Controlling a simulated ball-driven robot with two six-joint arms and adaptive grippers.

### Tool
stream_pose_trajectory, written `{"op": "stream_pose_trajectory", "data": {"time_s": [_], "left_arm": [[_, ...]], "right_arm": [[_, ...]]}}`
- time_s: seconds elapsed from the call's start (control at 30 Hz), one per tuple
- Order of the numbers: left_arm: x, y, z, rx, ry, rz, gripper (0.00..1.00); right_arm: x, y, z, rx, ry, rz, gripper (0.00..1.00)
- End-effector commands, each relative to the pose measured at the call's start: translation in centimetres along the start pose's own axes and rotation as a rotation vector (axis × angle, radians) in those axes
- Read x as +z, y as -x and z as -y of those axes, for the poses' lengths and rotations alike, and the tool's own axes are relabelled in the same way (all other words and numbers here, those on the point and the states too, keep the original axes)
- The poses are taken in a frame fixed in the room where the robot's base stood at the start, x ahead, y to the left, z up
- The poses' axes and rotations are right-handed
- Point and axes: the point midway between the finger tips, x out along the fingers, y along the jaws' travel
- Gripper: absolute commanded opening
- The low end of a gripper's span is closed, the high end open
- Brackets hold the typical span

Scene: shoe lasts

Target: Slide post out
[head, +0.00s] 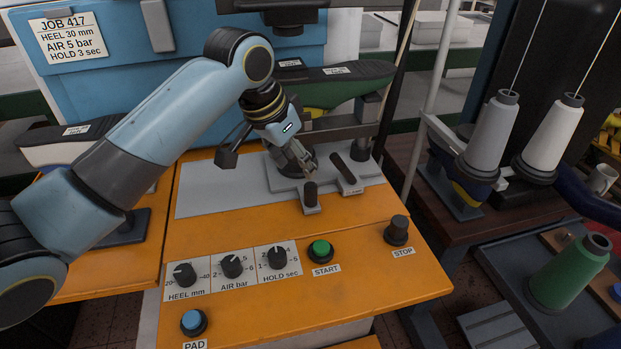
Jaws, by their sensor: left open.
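My left gripper (302,160) reaches in from the left above the grey plate (220,192) of the orange machine. It points down and is open, with nothing seen between its fingers. Just below its tips stands a short dark knob on a small grey block (311,197). I cannot tell whether the fingers touch anything. My right gripper is not in view.
The orange front panel carries a green START button (321,249), a dark STOP button (397,231), a blue PAD button (192,321) and several dials (232,266). Thread cones (493,130) and a green spool (569,272) stand at right. The grey plate's left part is clear.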

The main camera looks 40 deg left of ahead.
Motion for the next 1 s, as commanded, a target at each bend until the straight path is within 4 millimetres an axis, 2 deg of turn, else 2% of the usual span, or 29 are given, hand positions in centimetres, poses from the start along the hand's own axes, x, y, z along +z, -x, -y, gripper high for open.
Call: {"op": "stream_pose_trajectory", "data": {"time_s": [0.3, 0.5, 0.63, 0.87, 0.9, 1.0], "left_arm": [[0.2, -6.3, -0.1, 0.002, 0.003, 0.003, 0.49], [0.2, -9.0, -0.1, 0.000, 0.002, 0.002, 0.49], [0.2, -9.7, -0.1, 0.000, 0.001, 0.001, 0.49], [0.2, -9.8, -0.1, 0.000, 0.000, 0.001, 0.49], [0.2, -9.8, -0.1, 0.000, 0.000, 0.001, 0.48], [0.2, -9.8, -0.1, 0.000, 0.000, 0.001, 0.35]], "right_arm": [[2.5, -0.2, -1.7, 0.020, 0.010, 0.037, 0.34], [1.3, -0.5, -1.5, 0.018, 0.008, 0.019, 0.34], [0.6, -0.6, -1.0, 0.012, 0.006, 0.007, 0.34], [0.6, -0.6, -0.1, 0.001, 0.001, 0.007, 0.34], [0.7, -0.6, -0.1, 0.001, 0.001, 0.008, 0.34], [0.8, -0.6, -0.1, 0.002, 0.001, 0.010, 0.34]]}}
